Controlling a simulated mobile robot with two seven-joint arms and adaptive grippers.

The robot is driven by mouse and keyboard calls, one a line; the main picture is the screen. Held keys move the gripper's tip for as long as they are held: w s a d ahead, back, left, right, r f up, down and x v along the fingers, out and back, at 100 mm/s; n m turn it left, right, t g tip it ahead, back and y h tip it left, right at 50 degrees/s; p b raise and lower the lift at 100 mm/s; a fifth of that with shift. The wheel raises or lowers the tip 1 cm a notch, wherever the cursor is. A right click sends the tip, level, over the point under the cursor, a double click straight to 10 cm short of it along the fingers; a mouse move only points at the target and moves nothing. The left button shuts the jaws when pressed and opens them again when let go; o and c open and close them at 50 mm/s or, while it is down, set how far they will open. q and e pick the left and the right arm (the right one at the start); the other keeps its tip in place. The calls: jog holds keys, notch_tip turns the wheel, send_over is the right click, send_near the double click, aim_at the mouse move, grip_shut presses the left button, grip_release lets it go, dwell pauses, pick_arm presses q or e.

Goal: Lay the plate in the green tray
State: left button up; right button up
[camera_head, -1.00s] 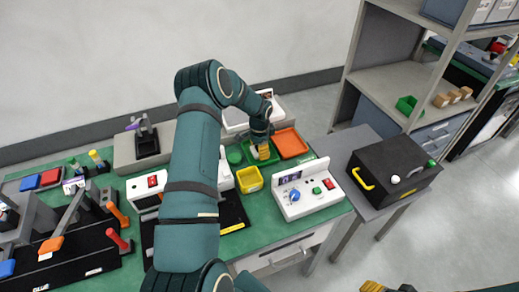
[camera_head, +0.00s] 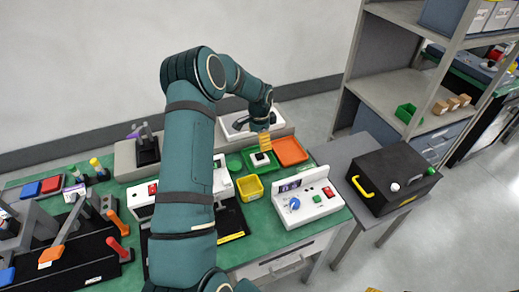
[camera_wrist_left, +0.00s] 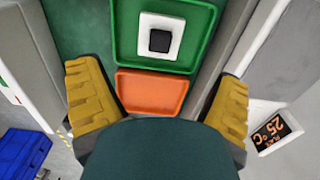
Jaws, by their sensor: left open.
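The plate, a small white square with a black block on it, lies flat in the green tray (camera_wrist_left: 124,35). The plate (camera_wrist_left: 142,42) shows clearly in the left wrist view. In the head view the plate (camera_head: 260,160) and the green tray (camera_head: 248,155) are partly covered by my left gripper (camera_head: 264,148). That gripper is open and empty, above the plate and apart from it. In the left wrist view its yellow fingers (camera_wrist_left: 158,80) are spread wide with nothing between them. Only a yellow sliver at the head view's bottom edge may be my right gripper.
An orange tray (camera_head: 291,151) sits right beside the green tray. A yellow bin (camera_head: 250,188) and a white control box (camera_head: 307,203) stand in front. A black case (camera_head: 393,178) stands on a side table.

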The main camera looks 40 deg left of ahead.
pick_arm(q)
jog(key=shift+r, duration=1.4)
